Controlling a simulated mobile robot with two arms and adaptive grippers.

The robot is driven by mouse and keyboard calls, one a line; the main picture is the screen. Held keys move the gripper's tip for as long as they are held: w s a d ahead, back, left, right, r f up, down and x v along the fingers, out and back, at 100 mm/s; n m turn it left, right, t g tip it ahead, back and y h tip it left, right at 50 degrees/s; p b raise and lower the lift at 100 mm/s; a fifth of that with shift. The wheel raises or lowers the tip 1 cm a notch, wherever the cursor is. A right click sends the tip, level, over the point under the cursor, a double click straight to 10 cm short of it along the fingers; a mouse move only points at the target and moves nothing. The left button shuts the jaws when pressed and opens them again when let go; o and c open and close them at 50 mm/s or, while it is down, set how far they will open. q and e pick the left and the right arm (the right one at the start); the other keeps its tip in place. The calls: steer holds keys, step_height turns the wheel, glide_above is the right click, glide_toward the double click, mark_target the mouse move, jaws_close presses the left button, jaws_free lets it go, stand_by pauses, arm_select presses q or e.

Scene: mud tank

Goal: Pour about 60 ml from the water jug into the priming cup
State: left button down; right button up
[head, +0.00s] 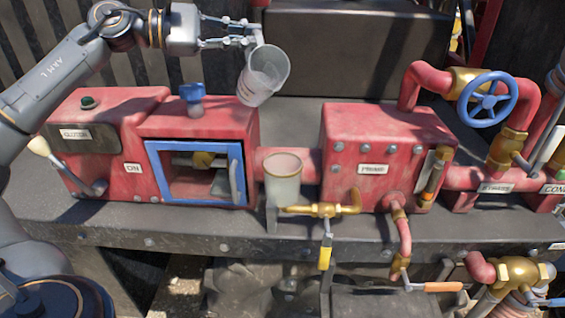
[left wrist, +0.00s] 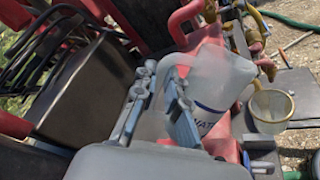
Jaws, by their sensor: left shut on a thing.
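The water jug (head: 262,78) is a translucent pale vessel, held in the air above and slightly left of the priming cup. It is tilted, its mouth leaning up and to the right. My left gripper (head: 254,34) is shut on it at its upper left side. In the left wrist view the jug (left wrist: 222,82) shows blue lettering, partly hidden by the gripper fingers (left wrist: 166,72). The priming cup (head: 283,182) is a translucent cup with a tan rim, upright beside the brass valve; it also shows in the left wrist view (left wrist: 270,110). I see no stream between them. My right gripper is out of view.
A red box with a blue-framed window (head: 195,172) and a blue knob (head: 192,92) stands left of the cup. A red box labelled PRIME (head: 372,140) stands right. A brass valve (head: 325,209) adjoins the cup. A blue handwheel (head: 487,99) is farther right.

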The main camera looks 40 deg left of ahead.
arm_select(q)
steer(key=shift+d+m+b, duration=0.15)
steer(key=shift+m+b, duration=0.15)
steer(key=shift+f, duration=0.1)
steer(key=shift+s+d+f+b, duration=0.1)
steer(key=shift+s+d+b, duration=0.05)
steer(key=shift+b, duration=0.2)
steer(key=shift+d+f+m+b, duration=0.15)
steer(key=shift+f+m+b, duration=0.2)
steer(key=shift+m+b, duration=0.2)
steer(key=shift+s+d+f+y+b, duration=0.2)
steer(key=shift+y+b, duration=0.1)
steer(key=shift+b, duration=0.15)
steer(key=shift+r+m, duration=0.1)
steer(key=shift+m, duration=0.15)
steer(key=shift+a, duration=0.25)
steer(key=shift+s+d+m+b, duration=0.1)
steer(key=shift+d+m+b, duration=0.15)
steer(key=shift+m+b, duration=0.15)
stand_by(0.9)
